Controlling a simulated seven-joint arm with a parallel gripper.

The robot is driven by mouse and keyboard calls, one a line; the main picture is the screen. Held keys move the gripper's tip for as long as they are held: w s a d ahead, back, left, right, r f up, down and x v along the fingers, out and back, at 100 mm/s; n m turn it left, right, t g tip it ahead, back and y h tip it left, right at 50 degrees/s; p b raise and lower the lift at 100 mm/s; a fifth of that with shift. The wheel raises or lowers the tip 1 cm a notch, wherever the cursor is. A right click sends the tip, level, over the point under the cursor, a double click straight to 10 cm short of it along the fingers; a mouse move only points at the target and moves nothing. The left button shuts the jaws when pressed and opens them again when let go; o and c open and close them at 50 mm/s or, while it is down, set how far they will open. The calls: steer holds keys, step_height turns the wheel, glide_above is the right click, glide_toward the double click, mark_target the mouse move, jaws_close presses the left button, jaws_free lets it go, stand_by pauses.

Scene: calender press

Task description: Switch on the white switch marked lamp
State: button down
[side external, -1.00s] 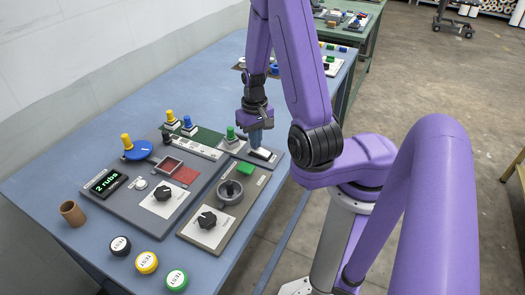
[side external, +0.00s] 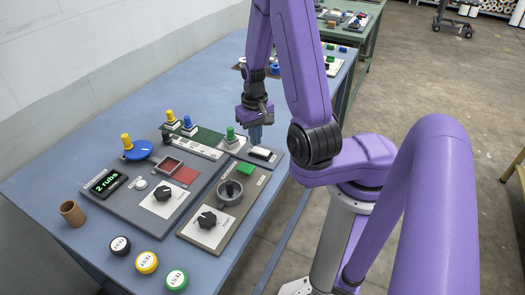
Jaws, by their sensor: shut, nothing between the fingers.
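A white switch (side external: 261,153) sits on a small dark plate at the right end of the control panels. It is the likely lamp switch, but its marking is too small to read and I cannot tell whether it is on or off. My gripper (side external: 255,141) points down just above and behind the switch, slightly to its left. Its fingers are shut with nothing between them. They look apart from the switch, though the exact gap cannot be told.
A green-topped button (side external: 230,133) stands close on the left. Also near are a round grey dial (side external: 230,192), black knobs (side external: 207,220), a blue disc (side external: 138,150) with a yellow peg, and a lit display (side external: 106,183) reading "2 rubs".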

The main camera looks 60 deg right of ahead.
mark_target(252, 149)
steer(key=shift+r, duration=2.55)
steer(key=w+a+r+n, duration=0.45)
steer(key=a+n, duration=0.25)
steer(key=a, duration=0.2)
steer(key=s+a+r+n, duration=0.2)
steer(key=s+n, duration=0.3)
steer(key=s, duration=0.4)
steer(key=s+a+r+n, duration=0.2)
steer(key=s+n, duration=0.4)
steer(key=s, duration=0.4)
steer(key=shift+s+a+n, duration=0.15)
steer(key=shift+a+n, duration=0.1)
steer(key=shift+n, duration=0.05)
steer(key=shift+r, duration=0.1)
